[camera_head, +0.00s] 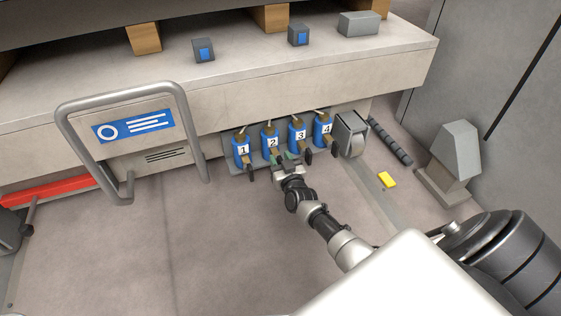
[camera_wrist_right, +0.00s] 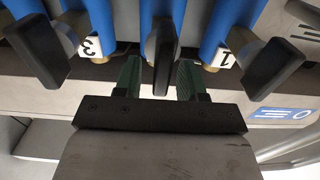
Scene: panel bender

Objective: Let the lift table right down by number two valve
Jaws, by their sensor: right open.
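Number two valve (camera_head: 269,142) is blue with a white label, second from the left in a row under the front edge of a grey slab. The slab (camera_head: 330,62) may be the lift table; I cannot tell. My right gripper (camera_head: 286,161) is at the front of number two valve. In the upside-down right wrist view my right gripper (camera_wrist_right: 159,80) is open, with its green fingers on either side of the valve's black handle (camera_wrist_right: 161,55). I cannot tell whether they touch it. My left gripper is not in view.
Number one valve (camera_head: 242,150) and number three valve (camera_head: 298,135) stand close on either side, their handles near my fingers. Number four valve (camera_head: 322,129) is further right. A grey tube frame (camera_head: 67,141) stands left. A yellow block (camera_head: 387,180) lies on the floor.

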